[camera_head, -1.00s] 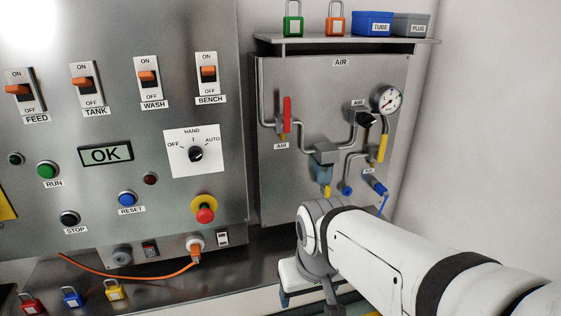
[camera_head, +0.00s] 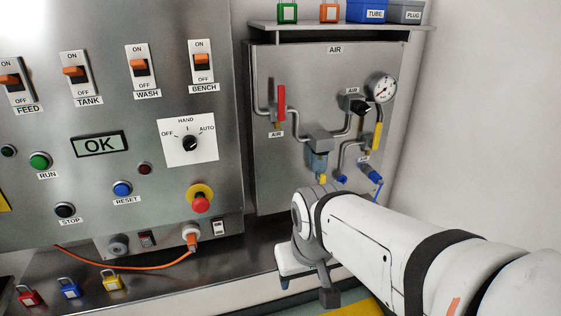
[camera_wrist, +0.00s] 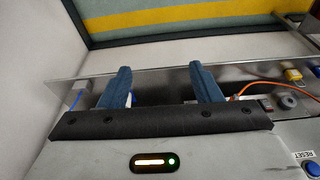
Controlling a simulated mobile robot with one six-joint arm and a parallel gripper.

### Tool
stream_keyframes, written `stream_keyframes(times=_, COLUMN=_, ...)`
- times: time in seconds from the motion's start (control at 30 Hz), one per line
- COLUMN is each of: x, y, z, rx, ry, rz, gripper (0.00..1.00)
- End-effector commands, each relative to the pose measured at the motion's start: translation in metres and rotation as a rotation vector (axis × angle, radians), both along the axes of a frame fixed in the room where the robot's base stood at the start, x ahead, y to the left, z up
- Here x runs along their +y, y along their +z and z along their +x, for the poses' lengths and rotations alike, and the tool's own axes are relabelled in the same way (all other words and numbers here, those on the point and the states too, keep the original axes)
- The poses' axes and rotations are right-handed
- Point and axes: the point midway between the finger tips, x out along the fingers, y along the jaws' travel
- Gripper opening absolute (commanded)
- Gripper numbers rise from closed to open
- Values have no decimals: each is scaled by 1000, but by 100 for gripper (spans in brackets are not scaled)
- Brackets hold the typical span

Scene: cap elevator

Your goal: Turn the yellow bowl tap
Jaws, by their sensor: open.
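The air panel (camera_head: 270,185) hangs to the right of the large control cabinet. Its filter bowl (camera_head: 317,164) is bluish and hangs under a grey block. The small yellow bowl tap (camera_head: 322,178) shows at the bowl's lower end, just above my wrist in the picture. A separate yellow lever (camera_head: 377,136) is on the pipe to the right. In the wrist view my gripper (camera_wrist: 161,86) is open and empty, with two blue fingers spread apart. It points down past the ledge towards the floor. The bowl tap is not in the wrist view. In the head view my arm hides most of the gripper.
A red lever (camera_head: 281,103) stands left of the bowl, and a pressure gauge (camera_head: 381,88) is at upper right. Blue hose fittings (camera_head: 370,172) sit close beside my arm. A ledge (camera_head: 190,276) with padlocks runs below the cabinet. An orange cable (camera_head: 130,267) loops above it.

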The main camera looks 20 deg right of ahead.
Motion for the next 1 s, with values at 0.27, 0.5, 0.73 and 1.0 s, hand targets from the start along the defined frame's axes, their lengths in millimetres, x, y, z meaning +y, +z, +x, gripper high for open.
stream_keyframes(times=0.27, x=-57, y=-18, z=96, rx=-263, ry=-62, rz=-100, gripper=35)
stream_keyframes(times=0.5, x=-114, y=-31, z=181, rx=-569, ry=-54, rz=-162, gripper=35)
stream_keyframes(times=0.73, x=-154, y=-44, z=231, rx=-859, ry=-11, rz=-143, gripper=35)
stream_keyframes(times=1.0, x=-183, y=-54, z=247, rx=-1178, ry=29, rz=-38, gripper=35)
